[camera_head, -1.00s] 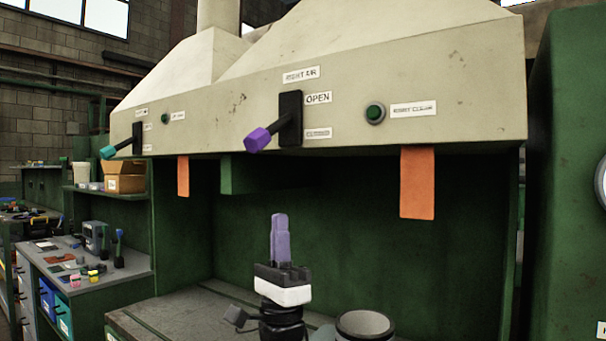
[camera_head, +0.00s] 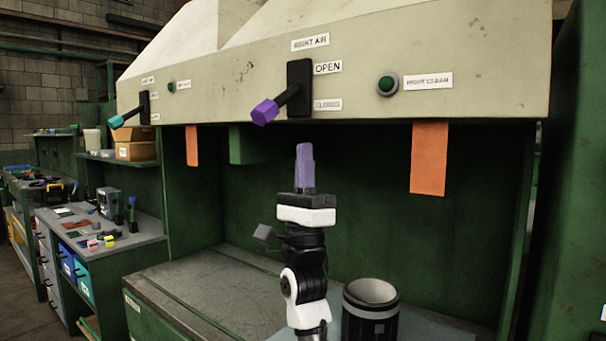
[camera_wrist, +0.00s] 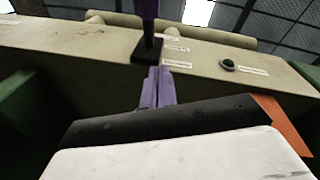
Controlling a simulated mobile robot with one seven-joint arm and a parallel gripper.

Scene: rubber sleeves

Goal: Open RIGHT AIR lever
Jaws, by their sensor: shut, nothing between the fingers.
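The RIGHT AIR lever has a black plate (camera_head: 300,72) on the beige hood front and a purple hexagonal knob (camera_head: 265,111). Its arm slants out and downward, with the knob about level with the CLOSED label (camera_head: 328,104) and below the OPEN label (camera_head: 328,67). My gripper (camera_head: 305,146) has purple fingers, shut and empty, pointing up. In the head view they appear below and slightly right of the knob, apart from it. In the wrist view the fingertips (camera_wrist: 158,70) appear just below the lever's black plate (camera_wrist: 147,50); the purple handle (camera_wrist: 149,10) is cut by the top edge.
A green button (camera_head: 388,84) is right of the lever. A second lever with a teal knob (camera_head: 117,121) is farther left. Orange strips (camera_head: 429,160) hang under the hood. A dark cylindrical container (camera_head: 370,310) stands below right. The space around my fingers looks clear.

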